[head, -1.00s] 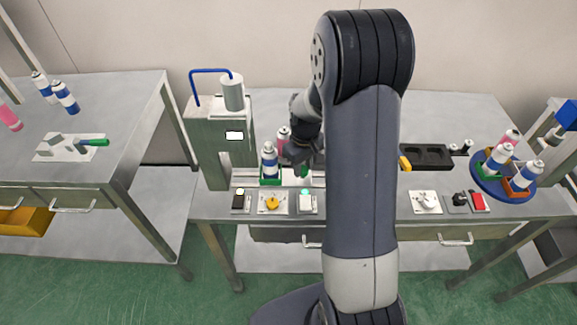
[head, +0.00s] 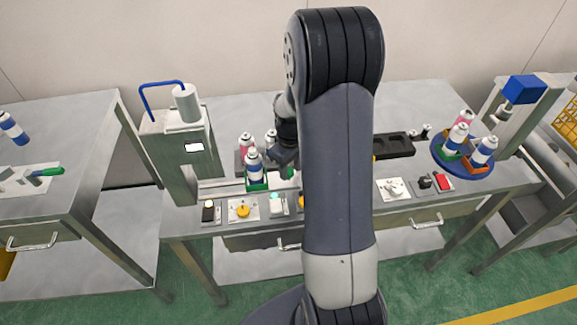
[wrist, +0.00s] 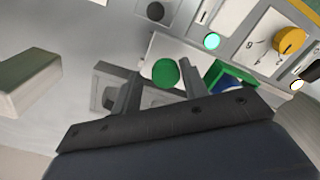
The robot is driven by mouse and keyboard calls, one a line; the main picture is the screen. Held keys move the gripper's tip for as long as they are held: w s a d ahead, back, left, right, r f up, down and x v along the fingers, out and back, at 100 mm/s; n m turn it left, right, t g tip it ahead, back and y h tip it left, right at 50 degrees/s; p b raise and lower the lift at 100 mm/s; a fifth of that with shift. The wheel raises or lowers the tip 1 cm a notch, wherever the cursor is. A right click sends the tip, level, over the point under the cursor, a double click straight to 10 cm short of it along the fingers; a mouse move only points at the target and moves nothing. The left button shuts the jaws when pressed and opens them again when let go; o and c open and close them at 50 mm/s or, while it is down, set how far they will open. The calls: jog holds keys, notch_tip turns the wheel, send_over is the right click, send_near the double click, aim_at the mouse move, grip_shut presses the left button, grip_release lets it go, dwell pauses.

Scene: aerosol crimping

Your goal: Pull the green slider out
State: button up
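The green slider carriage (head: 257,186) sits on its track right of the grey press and holds a blue-and-white can (head: 254,166) upright. In the wrist view its green box (wrist: 215,77) is right of the round green knob (wrist: 165,73). My gripper (wrist: 158,72) is open around this knob. The right finger appears against the knob; a gap shows between the knob and the left finger. In the head view my gripper (head: 285,157) is just right of the can, partly hidden by my arm.
The grey press (head: 175,152) stands left of the carriage. Along the front edge are a yellow knob (head: 242,211) and a lit green button (head: 277,197). Other cans (head: 246,143) stand behind. A blue turntable (head: 463,168) with cans is far right.

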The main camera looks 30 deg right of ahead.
jog(key=shift+o, duration=0.7)
jog(key=shift+a, duration=0.1)
jog(key=shift+r, duration=0.3)
notch_tip(320, 180, up, 10)
jog(key=shift+r, duration=0.1)
notch_tip(320, 180, down, 11)
jog(key=shift+r, duration=0.1)
jog(key=shift+w+a, duration=0.3)
jog(key=shift+a, duration=0.5)
